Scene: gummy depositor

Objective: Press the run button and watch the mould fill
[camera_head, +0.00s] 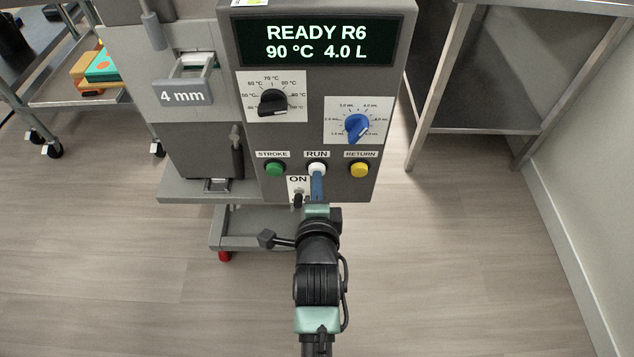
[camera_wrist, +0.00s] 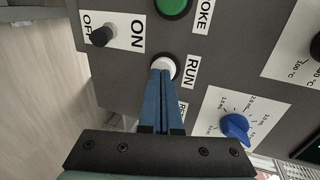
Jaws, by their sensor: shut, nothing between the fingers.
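The white run button (camera_head: 317,168) sits on the grey control panel (camera_head: 334,185) under the label RUN, between the green STROKE button (camera_head: 275,169) and the yellow RETURN button (camera_head: 360,170). My gripper (camera_head: 317,178) is shut and empty. In the wrist view its blue fingertips (camera_wrist: 162,72) are at the run button (camera_wrist: 165,66) and cover part of it; whether they touch it or press it in, I cannot tell. The display (camera_head: 317,42) reads READY R6, 90 °C, 4.0 L. No mould can be made out clearly.
A black temperature knob (camera_head: 272,101) and a blue volume knob (camera_head: 356,125) stick out above the buttons. A black toggle switch (camera_wrist: 103,36) stands by the ON label. A steel table (camera_head: 425,90) stands right, a cart with coloured boxes (camera_head: 100,66) left. Floor in front is open.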

